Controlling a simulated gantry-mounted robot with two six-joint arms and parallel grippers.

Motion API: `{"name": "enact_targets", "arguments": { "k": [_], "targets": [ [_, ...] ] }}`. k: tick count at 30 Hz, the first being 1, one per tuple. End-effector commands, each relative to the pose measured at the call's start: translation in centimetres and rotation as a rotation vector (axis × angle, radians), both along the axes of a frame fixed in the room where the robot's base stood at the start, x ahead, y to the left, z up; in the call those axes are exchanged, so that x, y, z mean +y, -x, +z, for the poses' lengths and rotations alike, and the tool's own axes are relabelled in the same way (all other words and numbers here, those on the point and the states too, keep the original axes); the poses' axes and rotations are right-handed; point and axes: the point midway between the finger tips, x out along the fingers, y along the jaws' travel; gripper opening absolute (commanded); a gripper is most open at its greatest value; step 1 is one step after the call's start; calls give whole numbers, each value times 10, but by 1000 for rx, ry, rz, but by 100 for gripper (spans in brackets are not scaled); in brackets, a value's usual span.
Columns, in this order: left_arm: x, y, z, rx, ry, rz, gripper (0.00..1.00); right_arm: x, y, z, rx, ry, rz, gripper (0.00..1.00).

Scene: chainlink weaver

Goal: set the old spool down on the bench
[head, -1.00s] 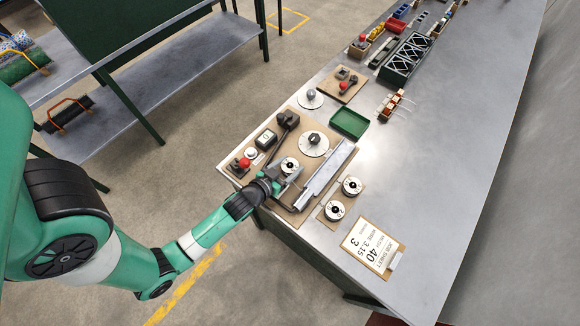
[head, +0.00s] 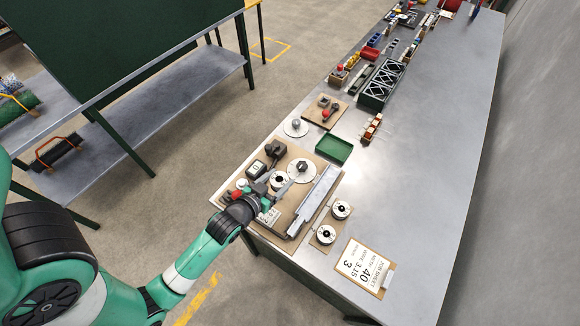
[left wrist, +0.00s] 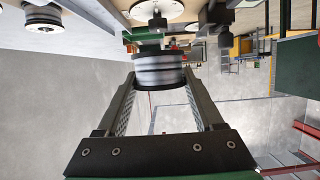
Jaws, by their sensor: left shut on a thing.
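My left gripper (head: 268,190) is over the near end of the brown machine board (head: 301,228). It is shut on a spool (head: 279,181) with a pale top and a dark centre. In the left wrist view the spool (left wrist: 160,72) is between the two fingers and shows grey banded winding. I cannot tell how far it is above the board. The grey bench (head: 425,150) runs away to the back. Two more white spools (head: 342,209) (head: 326,234) stand on a small board to the right of the machine. My right gripper is not in view.
A job sheet clipboard (head: 362,266) lies near the front of the bench. A green tray (head: 334,149) is behind.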

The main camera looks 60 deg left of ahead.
Motion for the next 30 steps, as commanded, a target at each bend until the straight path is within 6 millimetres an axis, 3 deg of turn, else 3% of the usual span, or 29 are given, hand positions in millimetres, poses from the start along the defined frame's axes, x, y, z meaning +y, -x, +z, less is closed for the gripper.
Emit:
{"name": "enact_targets", "arguments": {
  "k": [10,24,27,30],
  "targets": [
    [0,0,6,-3,-2,0,0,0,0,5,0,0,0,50],
    [0,0,77,-3,-2,0,0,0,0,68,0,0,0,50],
    [-17,-9,59,-2,-1,-50,0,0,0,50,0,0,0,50],
    [-37,-17,53,-3,-1,-106,0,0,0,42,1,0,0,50]
  ]
}}
